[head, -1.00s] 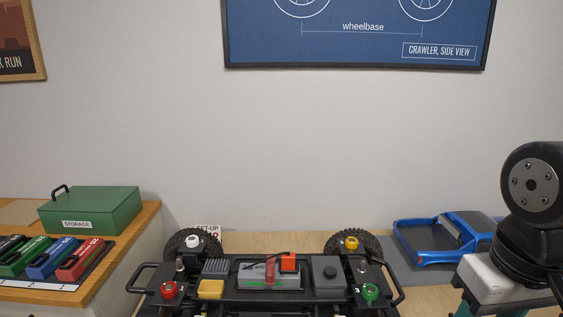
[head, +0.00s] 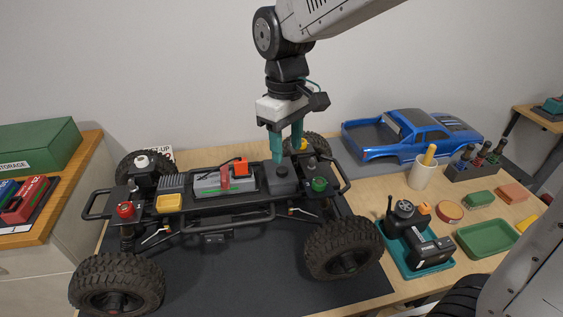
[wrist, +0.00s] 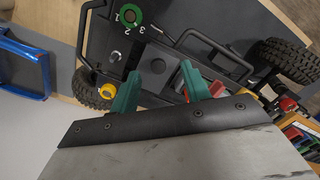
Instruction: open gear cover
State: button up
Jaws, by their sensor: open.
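The RC crawler chassis (head: 235,213) stands on a dark mat in the head view. What looks like the gear cover (head: 280,184) is a dark grey box with a small knob on top, at the right part of the chassis. It looks closed. My gripper (head: 287,152) has its green fingers pointing down at the cover, one on the near left and one at the back right of the knob. In the wrist view, the cover (wrist: 152,84) shows between the two open fingers of my gripper (wrist: 159,72). I cannot tell whether the fingers touch it.
A green knob (head: 319,184) sits right of the cover, and a battery with a red strap (head: 210,183) lies left of it. A blue truck body (head: 415,135) stands behind right.

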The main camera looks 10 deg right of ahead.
aim_at(282, 169)
jog(key=shift+w+a+r+n+t, duration=0.2)
jog(key=shift+w+r, duration=0.1)
jog(key=shift+w, duration=0.25)
jog(key=shift+w+a+r+n+t, duration=0.1)
jog(key=shift+w+a+r+n, duration=0.15)
jog(key=shift+w, duration=0.25)
jog(key=shift+s+d+f, duration=0.15)
notch_tip(282, 169, down, 7)
jog(key=shift+f, duration=0.2)
grip_shut()
